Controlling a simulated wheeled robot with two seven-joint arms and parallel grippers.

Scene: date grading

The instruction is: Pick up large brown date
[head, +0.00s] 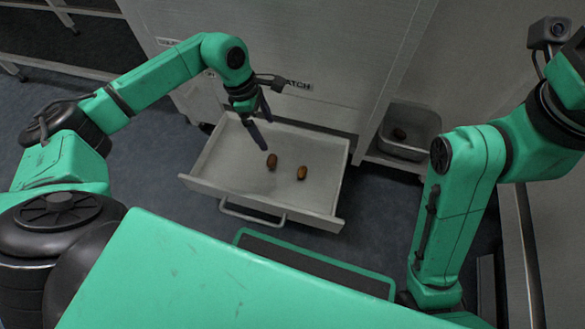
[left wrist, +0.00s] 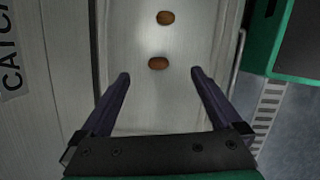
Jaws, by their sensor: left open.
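Two brown dates lie apart on the floor of an open pale drawer (head: 215,170). One date (head: 272,161) lies nearer my left gripper; the other date (head: 302,173) lies to its right. My left gripper (head: 262,132) is open and empty above the drawer, pointing down. In the left wrist view the nearer date (left wrist: 158,63) sits just beyond the gap between my open fingertips (left wrist: 160,74), and looks slightly larger. The farther date (left wrist: 165,18) is near the top edge. My right arm shows at the right, but its gripper is out of the picture.
The drawer's side walls and front, with a handle (head: 252,216), surround the dates. A grey bin (head: 428,124) with a dark item inside stands to the right. A green-edged dark panel (head: 310,265) lies in front of the drawer.

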